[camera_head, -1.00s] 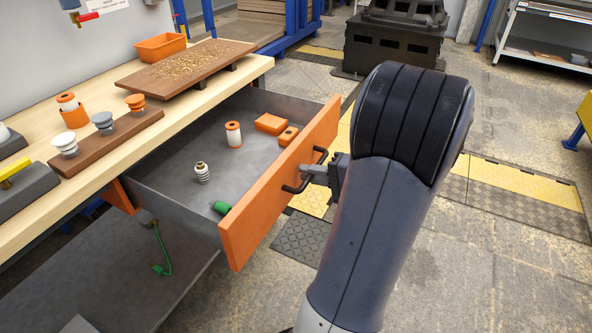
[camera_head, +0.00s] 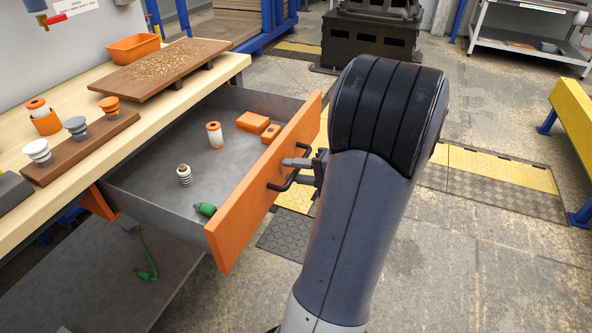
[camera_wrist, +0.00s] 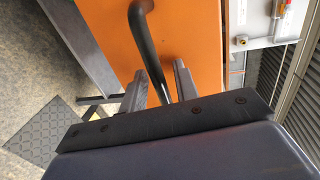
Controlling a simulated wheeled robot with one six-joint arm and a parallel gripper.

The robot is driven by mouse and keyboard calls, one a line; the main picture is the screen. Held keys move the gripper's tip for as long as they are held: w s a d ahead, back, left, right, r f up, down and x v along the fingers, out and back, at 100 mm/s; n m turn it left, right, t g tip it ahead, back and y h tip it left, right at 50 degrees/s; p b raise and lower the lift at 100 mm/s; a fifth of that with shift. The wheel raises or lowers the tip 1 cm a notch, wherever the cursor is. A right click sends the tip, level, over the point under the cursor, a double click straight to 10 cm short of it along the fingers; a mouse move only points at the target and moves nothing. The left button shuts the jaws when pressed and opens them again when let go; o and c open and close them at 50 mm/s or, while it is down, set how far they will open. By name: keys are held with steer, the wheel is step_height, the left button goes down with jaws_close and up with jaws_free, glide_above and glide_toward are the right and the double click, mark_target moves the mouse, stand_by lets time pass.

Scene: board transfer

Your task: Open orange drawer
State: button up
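The orange drawer (camera_head: 262,190) is pulled well out from under the workbench, so its grey inside shows. Its orange front carries a dark bar handle (camera_head: 278,187), which also shows in the wrist view (camera_wrist: 146,40). My gripper (camera_head: 300,170) is at the handle. In the wrist view its two fingers (camera_wrist: 160,88) stand apart on either side of the handle bar, with gaps visible between bar and fingers. The gripper is open around the handle, not clamped on it.
In the drawer lie an orange-white cylinder (camera_head: 215,135), a ribbed white part (camera_head: 185,175), a green part (camera_head: 205,209) and orange blocks (camera_head: 252,122). The bench top (camera_head: 165,105) holds a brown board (camera_head: 160,72) and an orange bin (camera_head: 134,48). Floor at the right is free.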

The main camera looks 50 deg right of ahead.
steer(key=p+v, duration=0.1)
steer(key=v, duration=0.9)
steer(key=shift+s+p, duration=0.3)
steer(key=shift+s, duration=0.05)
steer(key=shift+d, duration=0.1)
steer(key=b+x, duration=0.1)
steer(key=x, duration=1)
steer(key=shift+w+r+b, duration=0.1)
steer(key=shift+w+b, duration=0.05)
steer(key=shift+b, duration=0.15)
